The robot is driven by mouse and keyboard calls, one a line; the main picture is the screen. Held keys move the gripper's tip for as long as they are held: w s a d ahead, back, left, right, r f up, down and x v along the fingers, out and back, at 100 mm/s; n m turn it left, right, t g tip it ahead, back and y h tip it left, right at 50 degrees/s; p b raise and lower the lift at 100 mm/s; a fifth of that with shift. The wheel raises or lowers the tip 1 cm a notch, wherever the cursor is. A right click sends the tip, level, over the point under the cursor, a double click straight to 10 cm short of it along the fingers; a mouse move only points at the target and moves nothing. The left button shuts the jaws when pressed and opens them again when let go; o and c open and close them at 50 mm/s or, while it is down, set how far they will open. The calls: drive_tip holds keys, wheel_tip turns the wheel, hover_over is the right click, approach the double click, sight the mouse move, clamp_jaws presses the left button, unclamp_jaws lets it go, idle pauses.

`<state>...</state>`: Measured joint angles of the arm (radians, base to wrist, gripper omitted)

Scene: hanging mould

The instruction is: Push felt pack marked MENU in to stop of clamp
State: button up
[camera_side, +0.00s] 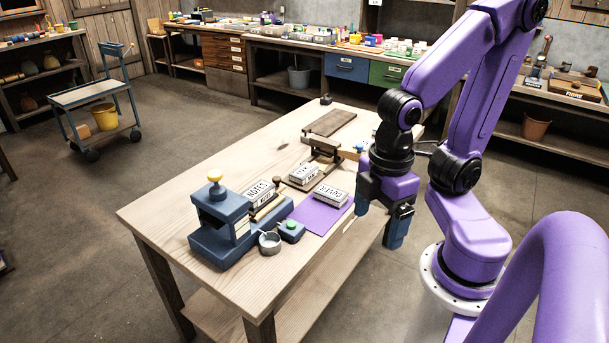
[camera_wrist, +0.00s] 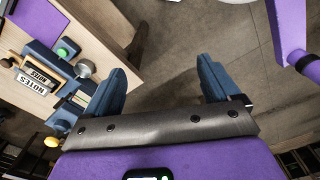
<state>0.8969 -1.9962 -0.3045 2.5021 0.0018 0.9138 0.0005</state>
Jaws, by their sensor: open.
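The blue clamp (camera_side: 222,222) with a yellow knob stands at the table's near left; part of it shows at the left of the wrist view (camera_wrist: 72,112). A pale pack marked NOTES (camera_side: 259,191) lies beside the clamp, by its opening. Two more pale packs lie to the right: one on a small brown stand (camera_side: 303,173), one on the purple mat (camera_side: 331,194). Their print is too small to read surely, so I cannot tell which is MENU. My gripper (camera_side: 380,222) is open and empty, pointing down past the table's right edge, apart from every pack.
A green button box (camera_side: 291,231) and a grey round dish (camera_side: 269,242) sit in front of the clamp. The purple mat (camera_side: 308,216) lies near the table's right edge. A dark board (camera_side: 330,122) lies at the far end. The table's left side is bare.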

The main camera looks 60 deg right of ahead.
drive_tip(key=shift+o, duration=0.4)
drive_tip(key=shift+w, duration=0.1)
drive_tip(key=w+d+m+t+h, duration=0.1)
drive_tip(key=w+d+m+h, duration=0.1)
drive_tip(key=w+m, duration=1.9)
drive_tip(key=w+d+f+m+h, duration=0.1)
drive_tip(key=w+d+f+m, duration=0.1)
drive_tip(key=w+d, duration=0.4)
drive_tip(key=w+d+f+m+h, duration=0.1)
drive_tip(key=w+d+f+m, duration=0.2)
drive_tip(key=w+d, duration=0.4)
drive_tip(key=w+d+f+m+g+h, duration=0.1)
drive_tip(key=w+d+f+m, duration=0.2)
drive_tip(key=w+d, duration=0.3)
drive_tip(key=d+m, duration=0.1)
drive_tip(key=d, duration=0.3)
drive_tip(key=shift+w+d+f+m, duration=0.15)
drive_tip(key=shift+w+d+m, duration=0.05)
drive_tip(key=shift+d+m, duration=0.1)
drive_tip(key=shift+f, duration=0.15)
